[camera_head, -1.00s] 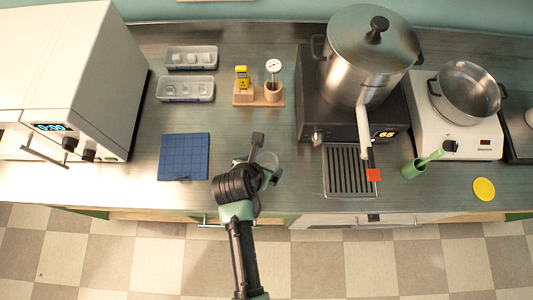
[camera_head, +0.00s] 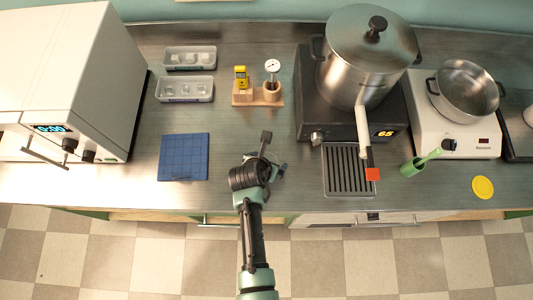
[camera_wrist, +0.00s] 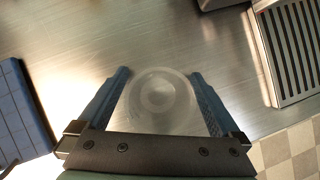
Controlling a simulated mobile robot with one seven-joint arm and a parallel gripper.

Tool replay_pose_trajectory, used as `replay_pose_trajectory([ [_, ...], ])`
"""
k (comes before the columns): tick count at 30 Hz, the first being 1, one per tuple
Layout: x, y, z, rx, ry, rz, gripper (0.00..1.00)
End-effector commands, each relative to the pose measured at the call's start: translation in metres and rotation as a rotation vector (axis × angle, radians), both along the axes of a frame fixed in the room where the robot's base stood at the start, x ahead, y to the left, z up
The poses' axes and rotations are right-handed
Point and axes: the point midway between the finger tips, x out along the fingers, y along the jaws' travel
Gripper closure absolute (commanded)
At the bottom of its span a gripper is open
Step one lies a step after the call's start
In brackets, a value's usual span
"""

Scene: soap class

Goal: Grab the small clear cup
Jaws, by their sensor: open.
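The small clear cup (camera_wrist: 158,97) shows in the wrist view as a transparent round shape with concentric rings, seen from above. It lies between the two blue fingers of my gripper (camera_wrist: 160,73). The fingers are spread on either side of it, with its right side close to or touching the right finger; I cannot tell which. In the head view my gripper (camera_head: 272,155) is over the front middle of the counter, and the cup is hidden or too faint to make out there.
A blue gridded mat (camera_head: 184,157) lies left of my gripper. A drain grate (camera_head: 348,171) lies to the right, below a large steel pot (camera_head: 368,60). A wooden holder (camera_head: 257,97) stands behind. The counter's front edge is close.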

Motion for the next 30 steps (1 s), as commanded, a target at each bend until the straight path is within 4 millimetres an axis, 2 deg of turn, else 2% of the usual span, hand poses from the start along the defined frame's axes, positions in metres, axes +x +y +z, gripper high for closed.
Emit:
replay_pose_trajectory([
  [2, 0.000, 0.000, 0.000, 0.000, 0.000, 0.000, 0.02],
  [14, 0.000, 0.000, 0.000, 0.000, 0.000, 0.000, 0.74],
  [15, 0.000, 0.000, 0.001, 0.000, 0.000, 0.000, 0.76],
  [23, 0.000, 0.000, 0.002, 0.000, -0.001, -0.001, 0.76],
  [30, 0.001, 0.000, 0.024, 0.001, -0.004, -0.001, 0.76],
])
